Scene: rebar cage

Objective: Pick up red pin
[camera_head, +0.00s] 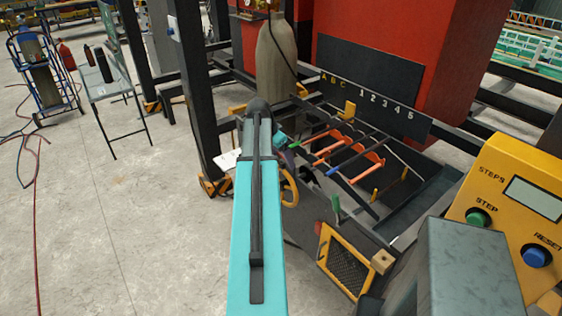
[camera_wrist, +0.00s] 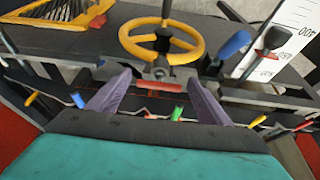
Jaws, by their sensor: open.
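My gripper (camera_wrist: 158,82) is open in the wrist view, its two purple-grey fingers spread apart. A short red piece (camera_wrist: 155,86) lies crosswise between the fingertips, in front of the yellow handwheel; it may be the red pin, but I cannot tell for sure. Another small red piece (camera_wrist: 150,114) shows lower, between the fingers, next to a green one (camera_wrist: 177,113). A further red tip (camera_wrist: 303,127) is at the right edge. In the head view my turquoise arm hides most of the gripper, and I cannot make out the red pin.
A yellow handwheel (camera_wrist: 162,38) stands just beyond the fingers. Blue (camera_wrist: 235,44) and dark (camera_wrist: 276,40) lever knobs stand to its right. Orange-red bars (camera_head: 362,165) lie in the rack. A yellow control box (camera_head: 515,200) is at right. Open floor (camera_head: 90,220) lies left.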

